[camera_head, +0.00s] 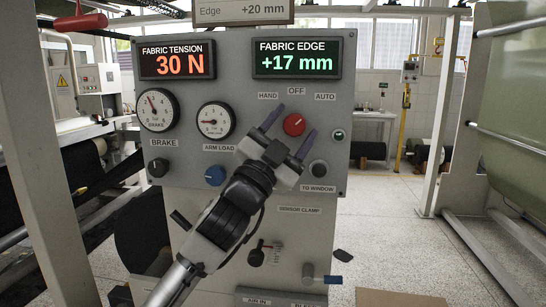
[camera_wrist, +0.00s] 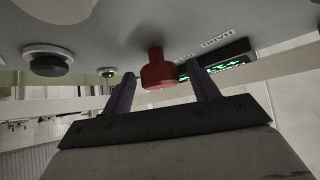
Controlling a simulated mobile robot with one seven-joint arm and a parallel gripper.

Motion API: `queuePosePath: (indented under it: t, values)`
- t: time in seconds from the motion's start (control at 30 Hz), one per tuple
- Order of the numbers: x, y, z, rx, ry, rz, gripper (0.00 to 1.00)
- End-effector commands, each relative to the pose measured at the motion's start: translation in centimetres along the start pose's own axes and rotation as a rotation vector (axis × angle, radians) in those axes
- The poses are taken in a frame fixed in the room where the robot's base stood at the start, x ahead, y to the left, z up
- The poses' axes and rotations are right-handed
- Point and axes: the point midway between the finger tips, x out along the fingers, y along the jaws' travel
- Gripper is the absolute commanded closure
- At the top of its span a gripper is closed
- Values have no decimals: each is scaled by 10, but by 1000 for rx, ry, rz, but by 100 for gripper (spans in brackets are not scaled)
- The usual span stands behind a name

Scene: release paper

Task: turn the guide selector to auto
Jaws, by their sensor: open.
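The guide selector is a red round knob (camera_head: 294,125) on the grey control panel (camera_head: 240,110), below the labels HAND, OFF and AUTO (camera_head: 325,97). Its exact pointing direction is too small to tell. My gripper (camera_head: 295,120) is open in front of the panel, with one purple-grey finger to the upper left of the knob and one to the lower right. In the wrist view the red knob (camera_wrist: 157,72) stands out from the panel between the two finger tips, with a visible gap on each side. I cannot tell how deep it sits between them.
A black knob (camera_head: 319,169) and a small green light (camera_head: 338,135) are close to the right finger. A blue knob (camera_head: 215,175), two gauges and a black brake knob (camera_head: 158,168) are at left. The fabric edge display (camera_head: 297,59) reads +17 mm.

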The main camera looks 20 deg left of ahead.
Motion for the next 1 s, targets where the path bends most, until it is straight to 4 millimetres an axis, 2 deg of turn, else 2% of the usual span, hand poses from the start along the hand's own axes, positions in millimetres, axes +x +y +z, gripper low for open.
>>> queuePosePath:
  t: [0.03, 0.3, 0.5, 0.7, 1.0]
  values:
    - [-12, 2, 3, 2, -1, -2, 41]
    - [-73, 2, 4, 3, -4, -1, 41]
    - [-106, 2, 2, 2, -2, 0, 41]
    - [-123, 1, 1, 0, 0, 0, 41]
    - [-126, 1, 0, -2, 0, 1, 41]
